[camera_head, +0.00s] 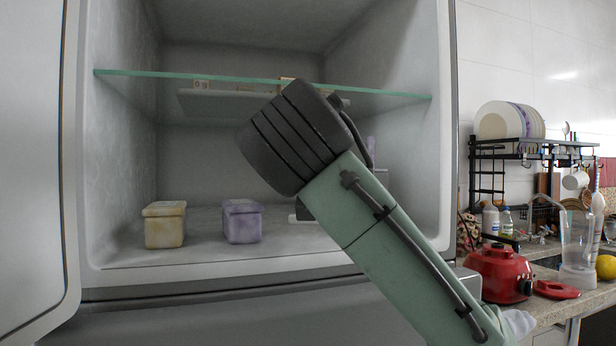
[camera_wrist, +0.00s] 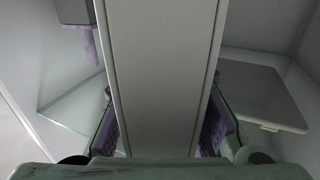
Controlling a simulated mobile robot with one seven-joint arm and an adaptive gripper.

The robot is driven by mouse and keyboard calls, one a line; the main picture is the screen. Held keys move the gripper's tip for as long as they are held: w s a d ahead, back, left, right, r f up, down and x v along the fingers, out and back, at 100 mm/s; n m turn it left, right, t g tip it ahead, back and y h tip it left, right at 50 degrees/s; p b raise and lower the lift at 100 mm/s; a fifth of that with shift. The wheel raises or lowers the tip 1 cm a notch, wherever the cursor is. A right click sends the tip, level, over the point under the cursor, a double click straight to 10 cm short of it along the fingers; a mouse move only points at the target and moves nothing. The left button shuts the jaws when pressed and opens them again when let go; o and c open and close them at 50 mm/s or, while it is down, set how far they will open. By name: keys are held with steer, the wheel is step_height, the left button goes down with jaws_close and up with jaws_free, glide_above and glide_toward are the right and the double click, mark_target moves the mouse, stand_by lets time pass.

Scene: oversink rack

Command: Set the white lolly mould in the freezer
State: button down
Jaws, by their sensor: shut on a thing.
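In the wrist view a pale grey-white, flat-sided block, which I take to be the white lolly mould (camera_wrist: 160,45), runs up the middle between my fingers. My gripper (camera_wrist: 161,95) is shut on it, with a purple-padded finger against each side. In the head view my dark wrist reaches into the open freezer (camera_head: 115,240), below the glass shelf (camera_head: 400,97), and hides most of my gripper and the mould. Only a small white edge shows low beside the wrist; I cannot tell whether it belongs to the mould or touches the floor.
A yellowish tub (camera_head: 165,226) and a purple tub (camera_head: 242,222) stand on the freezer floor at left and centre. A flat pale slab (camera_head: 225,103) lies at the glass shelf. The open door (camera_head: 30,150) is at far left. A red appliance (camera_head: 499,273) stands on the counter at right.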

steer(key=w+f+p, duration=0.2)
steer(key=w+f, duration=0.2)
steer(key=w, duration=0.4)
steer(key=shift+w+d+f+p, duration=0.15)
steer(key=shift+w+d+p, duration=0.15)
steer(key=shift+d, duration=0.05)
steer(key=shift+f, duration=0.2)
steer(key=c, duration=1.2)
jaws_free()
steer(key=shift+c, duration=0.2)
steer(key=shift+r, duration=0.1)
steer(key=s+b, duration=0.1)
steer(key=s, duration=0.2)
steer(key=s+b, duration=0.1)
steer(key=s, duration=0.3)
steer(key=s+a+b, duration=0.1)
steer(key=s, duration=0.2)
steer(key=shift+s+b, duration=0.3)
steer(key=shift+s, duration=0.05)
steer(key=shift+s+r, duration=0.1)
steer(key=shift+s, duration=0.55)
